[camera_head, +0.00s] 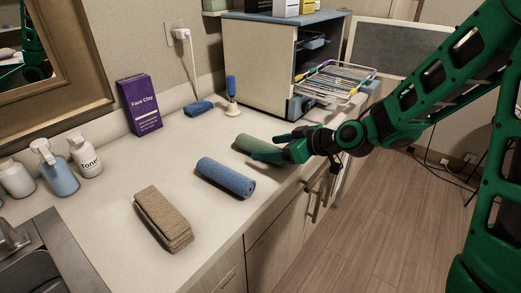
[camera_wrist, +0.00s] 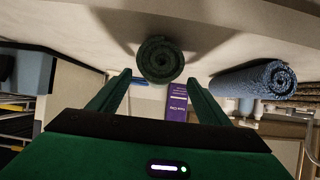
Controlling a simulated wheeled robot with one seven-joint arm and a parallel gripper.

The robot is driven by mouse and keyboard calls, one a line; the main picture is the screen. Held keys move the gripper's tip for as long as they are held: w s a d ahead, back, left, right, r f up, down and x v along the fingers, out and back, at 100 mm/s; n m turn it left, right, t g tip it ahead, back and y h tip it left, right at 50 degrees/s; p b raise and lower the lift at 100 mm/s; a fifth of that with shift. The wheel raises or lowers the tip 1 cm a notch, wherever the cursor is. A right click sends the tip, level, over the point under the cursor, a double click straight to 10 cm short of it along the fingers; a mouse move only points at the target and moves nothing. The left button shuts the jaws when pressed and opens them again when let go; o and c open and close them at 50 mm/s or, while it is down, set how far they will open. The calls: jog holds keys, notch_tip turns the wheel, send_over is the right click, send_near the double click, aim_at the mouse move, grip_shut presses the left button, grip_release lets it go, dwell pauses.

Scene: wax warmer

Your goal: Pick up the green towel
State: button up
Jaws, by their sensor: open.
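The green towel (camera_head: 256,145) is a rolled cylinder lying on the white counter, partly hidden behind my gripper in the head view. In the wrist view the end of the towel roll (camera_wrist: 160,60) shows as a dark green spiral at top centre. My gripper (camera_head: 262,146) reaches in from the right, low over the counter. In the wrist view its two fingers (camera_wrist: 160,84) are spread, with the towel's end just ahead and between their tips. The gripper is open and nothing is held.
A blue rolled towel (camera_head: 226,178) lies close to the green one, nearer the front. A folded brown towel (camera_head: 163,218) is further front left. A cabinet (camera_head: 262,65) with a wire rack (camera_head: 335,82) stands behind. A purple Face Clay box (camera_head: 140,104) is at the wall.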

aim_at(261, 147)
jog(key=shift+x, duration=2.4)
jog(key=shift+w+d, duration=0.1)
jog(key=c, duration=1.3)
jog(key=shift+o, duration=0.2)
jog(key=shift+r, duration=0.1)
